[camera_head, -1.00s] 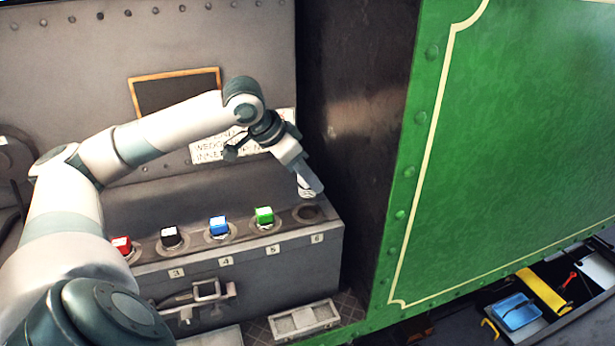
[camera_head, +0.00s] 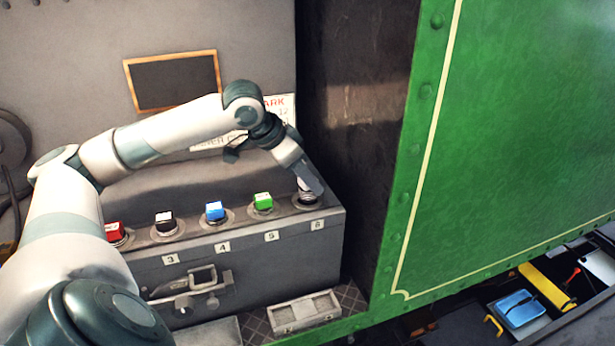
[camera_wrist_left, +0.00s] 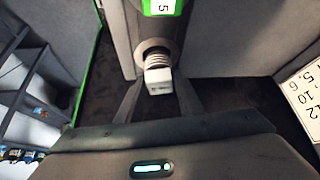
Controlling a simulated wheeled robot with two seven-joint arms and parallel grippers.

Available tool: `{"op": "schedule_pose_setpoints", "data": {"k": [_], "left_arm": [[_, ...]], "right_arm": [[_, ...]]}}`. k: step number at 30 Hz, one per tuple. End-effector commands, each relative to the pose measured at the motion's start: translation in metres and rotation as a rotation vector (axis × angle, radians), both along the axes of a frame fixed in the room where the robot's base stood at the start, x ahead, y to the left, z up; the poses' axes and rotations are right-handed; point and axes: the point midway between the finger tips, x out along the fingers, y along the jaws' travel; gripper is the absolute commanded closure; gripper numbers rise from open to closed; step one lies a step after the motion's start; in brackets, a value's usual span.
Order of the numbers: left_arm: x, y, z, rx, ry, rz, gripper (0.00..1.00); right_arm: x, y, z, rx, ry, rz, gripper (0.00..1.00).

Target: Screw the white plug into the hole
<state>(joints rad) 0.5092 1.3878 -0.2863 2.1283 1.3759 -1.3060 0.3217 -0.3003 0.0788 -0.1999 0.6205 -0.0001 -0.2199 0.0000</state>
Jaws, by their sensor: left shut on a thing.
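The white plug (camera_wrist_left: 160,82) has a pale block head and a ridged, threaded shank. In the left wrist view it stands at the ringed hole (camera_wrist_left: 153,44), with ridges still showing outside the ring; how deep it sits is unclear. My left gripper (camera_wrist_left: 158,98) has a finger on each side of the head and is shut on it. In the head view my left gripper (camera_head: 309,187) is directly over the hole (camera_head: 306,203) by label 6, and its finger hides most of the plug. My right gripper is not in view.
A dark wall (camera_head: 352,130) and a green panel (camera_head: 500,140) rise close on the right.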

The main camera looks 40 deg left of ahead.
Motion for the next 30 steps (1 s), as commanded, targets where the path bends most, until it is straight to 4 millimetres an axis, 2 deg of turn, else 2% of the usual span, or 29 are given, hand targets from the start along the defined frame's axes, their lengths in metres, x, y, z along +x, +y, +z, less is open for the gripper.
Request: {"op": "schedule_pose_setpoints", "data": {"k": [6,21,30], "left_arm": [[0.0,0.0,-0.006,0.001,-0.001,0.001,1.0],[0.0,0.0,-0.006,0.001,-0.001,-0.004,1.0],[0.0,0.001,-0.004,0.0,0.0,-0.119,1.0]], "right_arm": [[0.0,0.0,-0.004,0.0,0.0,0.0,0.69],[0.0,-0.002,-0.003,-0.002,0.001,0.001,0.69],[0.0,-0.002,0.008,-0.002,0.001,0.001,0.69]]}}
